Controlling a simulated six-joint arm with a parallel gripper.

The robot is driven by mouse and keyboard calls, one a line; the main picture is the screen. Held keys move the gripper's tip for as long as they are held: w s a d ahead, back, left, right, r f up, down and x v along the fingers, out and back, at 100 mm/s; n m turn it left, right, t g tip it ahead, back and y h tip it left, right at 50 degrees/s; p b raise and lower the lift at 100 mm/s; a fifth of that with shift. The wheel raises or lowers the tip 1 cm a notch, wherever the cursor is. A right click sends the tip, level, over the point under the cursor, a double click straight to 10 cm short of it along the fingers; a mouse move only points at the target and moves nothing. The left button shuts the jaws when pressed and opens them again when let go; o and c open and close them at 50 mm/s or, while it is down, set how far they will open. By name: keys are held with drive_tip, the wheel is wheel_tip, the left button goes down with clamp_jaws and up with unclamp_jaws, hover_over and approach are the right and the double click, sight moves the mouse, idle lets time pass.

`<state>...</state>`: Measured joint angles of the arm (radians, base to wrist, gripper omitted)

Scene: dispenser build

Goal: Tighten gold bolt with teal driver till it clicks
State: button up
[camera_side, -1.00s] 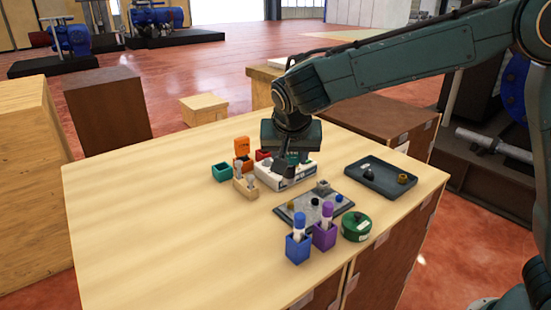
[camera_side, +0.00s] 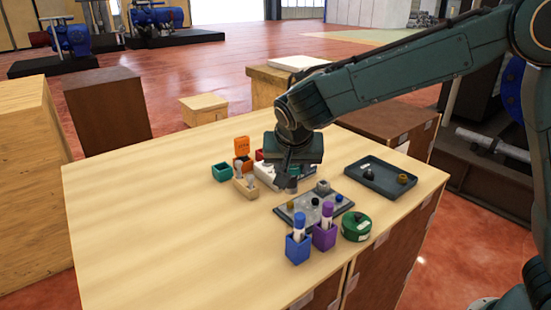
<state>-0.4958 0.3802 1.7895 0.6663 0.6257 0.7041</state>
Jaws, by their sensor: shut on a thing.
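The grey plate (camera_side: 308,220) lies on the table with several small bolts on it. The gold bolt (camera_side: 290,205) is at the plate's left side. My gripper (camera_side: 287,188) points down just above and behind the gold bolt, near the plate's far left edge. It is shut on the teal driver, which the jaws and wrist hide almost wholly. I cannot tell whether the driver's tip touches anything. The teal holder (camera_side: 222,173) stands empty further left.
Blue (camera_side: 298,249) and purple (camera_side: 324,236) holders with drivers stand in front of the plate. A green round container (camera_side: 356,227) is at right, a dark tray (camera_side: 372,184) behind it. A wooden stand (camera_side: 245,188) is left of my gripper. The table's left is clear.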

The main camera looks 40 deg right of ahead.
sight(291, 180)
drive_tip(key=shift+f, duration=1.3)
drive_tip(key=shift+f, duration=0.85)
idle(0.4)
drive_tip(key=m+g+h, duration=0.1)
drive_tip(key=m, duration=0.2)
drive_tip(key=shift+w+a, duration=0.1)
drive_tip(key=shift+w, duration=0.05)
drive_tip(key=m+g+h, duration=0.1)
drive_tip(key=m+g, duration=0.1)
drive_tip(key=m, duration=0.2)
idle(0.6)
drive_tip(key=n+t+y, duration=0.1)
drive_tip(key=n+t, duration=0.1)
drive_tip(key=n, duration=0.3)
drive_tip(key=shift+n+t+y, duration=0.5)
drive_tip(key=shift+n, duration=0.5)
